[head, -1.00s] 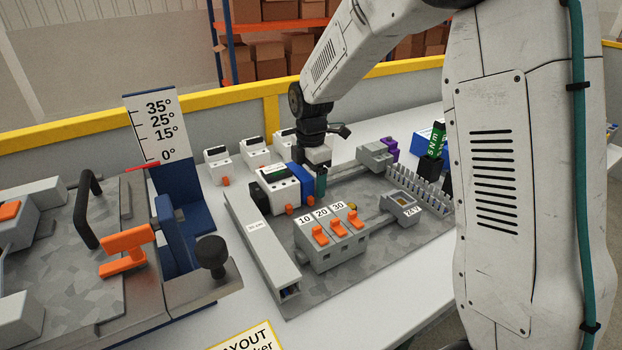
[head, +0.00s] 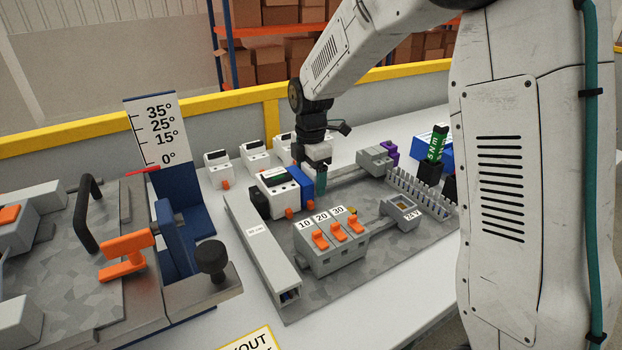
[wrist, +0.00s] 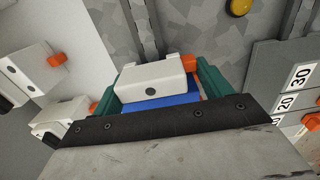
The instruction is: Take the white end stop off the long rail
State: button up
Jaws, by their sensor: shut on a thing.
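The white end stop (wrist: 152,80), a small block with a dark screw hole, lies between the teal fingers of my gripper (wrist: 157,88) in the wrist view. An orange tab (wrist: 189,65) shows at its right side. My gripper is shut on it across the rail. The long rail (wrist: 143,28) runs away from it in the wrist view. A blue module (wrist: 160,102) is close beside the end stop, on the near side in that view. In the head view my gripper (head: 320,180) is low beside the blue module (head: 302,181), and the end stop is hidden there.
A white module (head: 278,190) stands left of the blue one. Orange switches (head: 338,235) and a grey slotted duct (head: 422,190) are on the board. A grey block (head: 374,160) stands further along the rail. Spare white modules (head: 256,155) stand behind.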

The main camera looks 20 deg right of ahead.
aim_at(311, 170)
jog(key=shift+r, duration=1.7)
